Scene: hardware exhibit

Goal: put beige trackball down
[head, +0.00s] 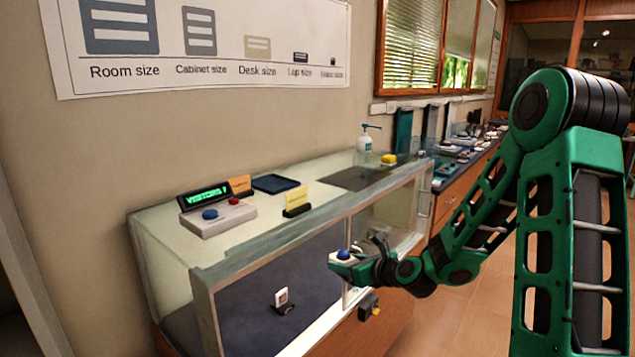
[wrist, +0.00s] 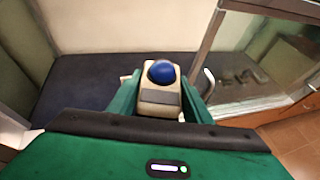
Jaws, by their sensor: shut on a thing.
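The beige trackball (wrist: 160,97) has a blue ball and a grey button strip. My gripper (wrist: 160,100) is shut on it, with a green finger on either side. In the head view the trackball (head: 343,255) is at the tip of my gripper (head: 352,262), held in front of the glass display case (head: 205,290). The trackball looks roughly level, with its ball up. The lower part of the trackball is hidden by my gripper in the head view.
On the case top are a counter box (head: 215,215) with blue and red buttons, a dark blue tray (head: 276,184), a yellow card in a holder (head: 297,200), a dark mat (head: 352,178), a yellow item (head: 388,158) and a pump bottle (head: 365,141). Clear glass lies between them.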

